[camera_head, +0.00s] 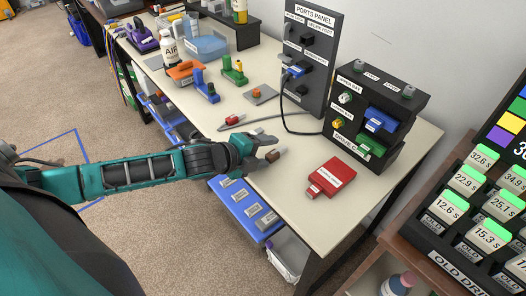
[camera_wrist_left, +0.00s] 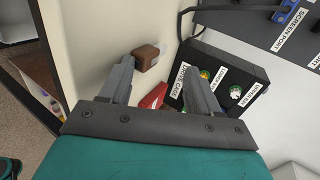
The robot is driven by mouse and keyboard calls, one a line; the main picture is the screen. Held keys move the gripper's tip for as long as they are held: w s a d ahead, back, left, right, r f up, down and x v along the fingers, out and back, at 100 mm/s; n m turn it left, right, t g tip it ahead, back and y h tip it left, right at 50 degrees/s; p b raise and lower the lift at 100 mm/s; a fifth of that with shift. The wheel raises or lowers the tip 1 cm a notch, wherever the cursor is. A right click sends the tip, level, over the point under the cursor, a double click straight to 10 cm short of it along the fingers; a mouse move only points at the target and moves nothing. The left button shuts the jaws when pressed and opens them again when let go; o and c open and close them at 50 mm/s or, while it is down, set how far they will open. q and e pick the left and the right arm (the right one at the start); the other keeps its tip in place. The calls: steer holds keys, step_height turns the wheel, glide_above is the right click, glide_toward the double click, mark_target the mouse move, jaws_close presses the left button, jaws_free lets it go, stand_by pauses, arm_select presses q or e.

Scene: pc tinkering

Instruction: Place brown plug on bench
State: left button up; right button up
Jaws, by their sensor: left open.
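The brown plug (camera_head: 272,157) is on the cream bench (camera_head: 235,96) near its front edge, at the fingertips of my left gripper (camera_head: 266,155). In the left wrist view the brown plug (camera_wrist_left: 146,56) lies on the bench surface just past the tip of the left-hand finger, with a small pale end to its right. The left gripper (camera_wrist_left: 158,72) is open, its two fingers apart with nothing clamped between them. I cannot tell whether a finger touches the plug. My right gripper is not in view.
A red drive (camera_head: 325,178) lies to the right. Behind it stand the black drive case (camera_head: 345,103) and ports panel (camera_head: 318,50), with a black cable. A blue tray (camera_head: 232,209) sits below the bench edge. Several tools lie further left. Bench around the plug is mostly clear.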

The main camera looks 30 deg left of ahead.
arm_select(q)
steer(key=shift+o, duration=0.2)
steer(key=shift+s, duration=0.1)
stand_by(0.4)
steer(key=s+a, duration=0.2)
steer(key=s, duration=0.5)
steer(key=shift+a, duration=0.25)
stand_by(0.8)
steer(key=shift+r, duration=0.15)
steer(key=p+v, duration=0.4)
steer(key=v, duration=0.8)
steer(key=shift+s+r, duration=0.25)
steer(key=shift+s, duration=0.05)
steer(key=shift+a, duration=0.15)
stand_by(0.9)
steer(key=d+f+n+y, duration=0.3)
steer(key=f+n, duration=0.4)
steer(key=n, duration=0.4)
steer(key=w+d+f+n+g+h, duration=0.1)
steer(key=w+d+f+n, duration=0.1)
steer(key=d+f+n, duration=0.2)
steer(key=d+n, duration=0.3)
steer(key=d, duration=0.5)
steer(key=shift+n, duration=0.3)
